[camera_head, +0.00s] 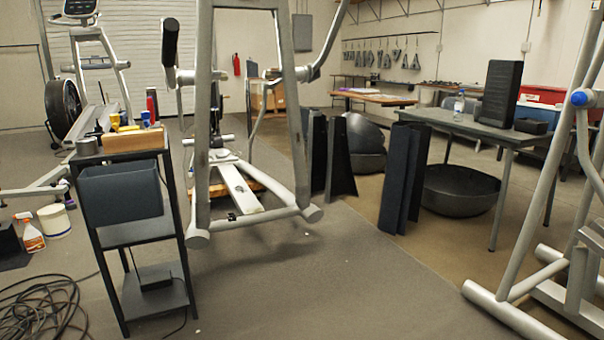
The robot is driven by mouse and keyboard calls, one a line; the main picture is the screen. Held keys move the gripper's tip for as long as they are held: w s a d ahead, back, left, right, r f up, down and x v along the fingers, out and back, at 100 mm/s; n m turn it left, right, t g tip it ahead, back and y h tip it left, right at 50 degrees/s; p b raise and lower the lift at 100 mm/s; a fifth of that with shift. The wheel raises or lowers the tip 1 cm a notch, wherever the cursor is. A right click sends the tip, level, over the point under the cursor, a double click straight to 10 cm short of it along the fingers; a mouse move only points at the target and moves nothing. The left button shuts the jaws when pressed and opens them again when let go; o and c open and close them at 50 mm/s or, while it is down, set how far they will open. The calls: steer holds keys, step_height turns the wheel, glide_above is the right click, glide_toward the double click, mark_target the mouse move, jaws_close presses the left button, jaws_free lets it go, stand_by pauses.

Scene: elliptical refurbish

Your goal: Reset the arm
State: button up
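My arm and my gripper do not show in the head camera view, so the arm's pose and the gripper's opening cannot be seen. A grey elliptical machine frame (200,120) stands upright in the middle, with its base tube near the floor. A dark shelf cart (150,235) stands just to the left of it, with a wooden box (133,142) and small cups on top.
Coiled black cable (40,312) lies on the floor at lower left, near a spray bottle (29,235) and a white tub (54,221). A dark table (468,124) and black panels (401,180) stand at right. Another grey frame (540,180) fills the right edge. The front middle floor is clear.

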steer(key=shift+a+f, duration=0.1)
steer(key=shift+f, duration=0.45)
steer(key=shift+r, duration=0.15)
